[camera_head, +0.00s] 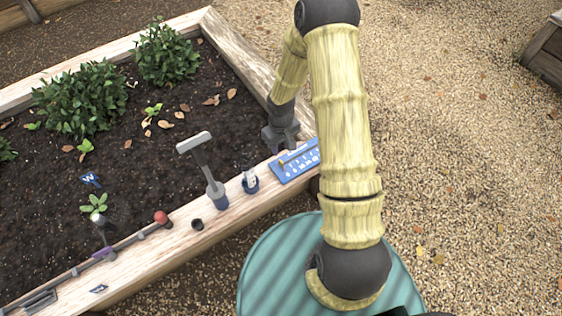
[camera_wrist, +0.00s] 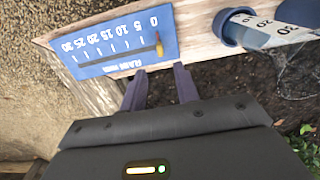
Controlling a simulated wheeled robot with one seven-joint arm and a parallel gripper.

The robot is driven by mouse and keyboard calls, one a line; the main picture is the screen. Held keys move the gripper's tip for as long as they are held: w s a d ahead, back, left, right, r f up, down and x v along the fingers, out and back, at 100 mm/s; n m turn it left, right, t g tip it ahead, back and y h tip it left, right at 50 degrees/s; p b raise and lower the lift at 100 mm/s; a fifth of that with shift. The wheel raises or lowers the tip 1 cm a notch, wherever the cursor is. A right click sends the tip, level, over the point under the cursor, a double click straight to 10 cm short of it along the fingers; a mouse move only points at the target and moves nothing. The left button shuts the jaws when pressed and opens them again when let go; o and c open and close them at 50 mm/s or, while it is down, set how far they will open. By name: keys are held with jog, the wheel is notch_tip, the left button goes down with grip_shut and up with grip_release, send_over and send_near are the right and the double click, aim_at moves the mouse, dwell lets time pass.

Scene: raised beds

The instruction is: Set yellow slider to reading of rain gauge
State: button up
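The blue scale board (camera_wrist: 115,62) lies on the bed's wooden rim, its numbers running from 0 to 30; it also shows in the head view (camera_head: 305,163). The small yellow slider (camera_wrist: 159,46) stands at the 0 end of the scale. The rain gauge (camera_wrist: 285,28) is a clear tube with numbers, seen partly in the wrist view; in the head view it (camera_head: 250,176) sits in a blue holder beside the board. Its water level cannot be read. My gripper (camera_wrist: 158,73) is open, its fingertips apart and empty, just short of the slider.
A grey-handled tool (camera_head: 203,163) stands in a blue holder on the rim, left of the gauge. A red knob (camera_head: 162,218), a black cup (camera_head: 197,224) and a pipe lie further left. Plants (camera_head: 80,98) grow in the soil behind. Gravel (camera_head: 460,130) lies open at right.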

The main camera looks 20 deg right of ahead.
aim_at(281, 161)
notch_tip(281, 161, down, 9)
jog(key=shift+r+b, duration=0.1)
jog(key=shift+b, duration=1.05)
grip_shut()
